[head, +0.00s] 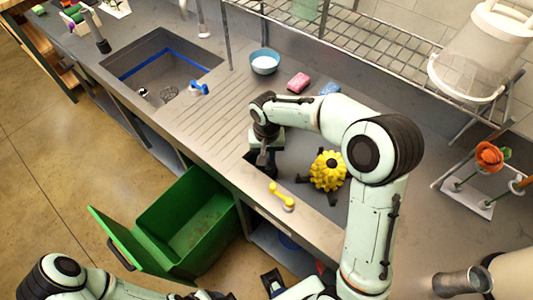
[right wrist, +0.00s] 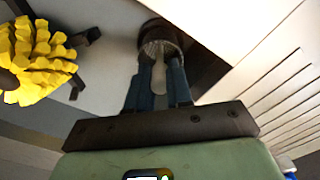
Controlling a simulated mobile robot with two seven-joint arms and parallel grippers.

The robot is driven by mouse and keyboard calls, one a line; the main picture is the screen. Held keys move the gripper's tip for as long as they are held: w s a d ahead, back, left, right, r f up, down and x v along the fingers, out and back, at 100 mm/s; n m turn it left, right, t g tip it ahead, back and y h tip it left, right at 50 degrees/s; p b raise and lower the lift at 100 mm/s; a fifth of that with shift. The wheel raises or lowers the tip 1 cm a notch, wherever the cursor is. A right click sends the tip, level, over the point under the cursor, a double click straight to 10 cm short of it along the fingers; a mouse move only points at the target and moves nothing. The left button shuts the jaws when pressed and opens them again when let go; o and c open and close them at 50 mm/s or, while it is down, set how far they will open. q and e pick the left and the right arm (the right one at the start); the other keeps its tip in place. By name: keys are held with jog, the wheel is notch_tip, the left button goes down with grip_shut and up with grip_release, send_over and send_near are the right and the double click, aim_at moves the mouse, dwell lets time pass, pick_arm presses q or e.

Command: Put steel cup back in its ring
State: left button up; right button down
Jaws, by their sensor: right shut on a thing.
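In the head view the right gripper (head: 263,158) points down over the counter's front part, left of the yellow flower-shaped thing. The cup is mostly hidden there by the gripper. I cannot make out the ring for certain.
A yellow flower-shaped thing (head: 328,171) and a yellow-handled tool (head: 281,197) are near the gripper. A blue bowl (head: 265,62), pink sponge (head: 298,82) and sink (head: 160,68) lie further back. An open green bin (head: 180,222) stands below. A metallic cylinder (head: 462,281) is at lower right.

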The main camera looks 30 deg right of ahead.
jog(key=shift+f, duration=0.15)
jog(key=shift+f+b, duration=0.35)
jog(key=shift+f, duration=0.05)
jog(key=c, duration=0.9)
grip_release()
jog(key=shift+c, duration=0.2)
jog(key=shift+r, duration=0.1)
notch_tip(320, 180, up, 13)
jog(key=p, duration=0.1)
